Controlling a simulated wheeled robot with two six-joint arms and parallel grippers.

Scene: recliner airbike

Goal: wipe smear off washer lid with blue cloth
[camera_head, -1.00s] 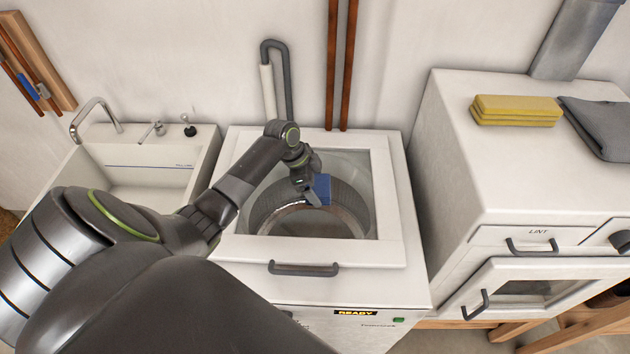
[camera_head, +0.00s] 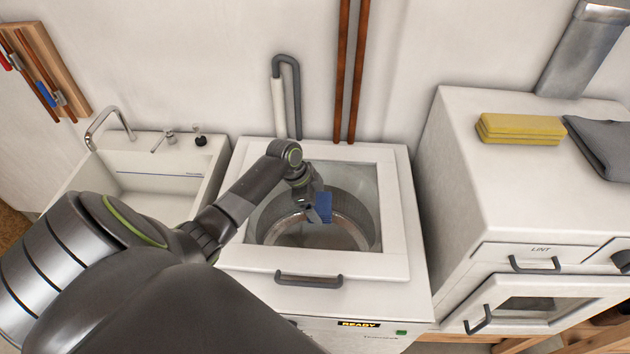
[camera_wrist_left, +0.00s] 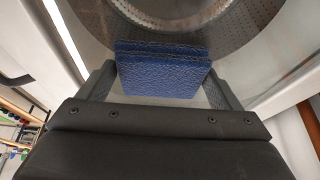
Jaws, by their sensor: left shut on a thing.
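The white washer (camera_head: 400,260) stands in the middle, with a clear window in its lid (camera_head: 395,205) and the metal drum (camera_head: 335,240) showing through it. My left gripper (camera_head: 316,207) is over the lid window, shut on the blue cloth (camera_head: 321,209). In the left wrist view the folded blue cloth (camera_wrist_left: 162,72) sits between the two fingers, with the drum beyond it. I cannot tell whether the cloth touches the glass. No smear can be made out on the lid. My right gripper is not in view.
A dark handle (camera_head: 308,281) sits on the lid's front. A white sink (camera_head: 150,185) with a tap is on the left. A white dryer (camera_head: 465,160) on the right carries yellow folded cloths (camera_head: 520,129) and a grey cloth (camera_head: 605,145). Pipes (camera_head: 349,75) run up the wall behind.

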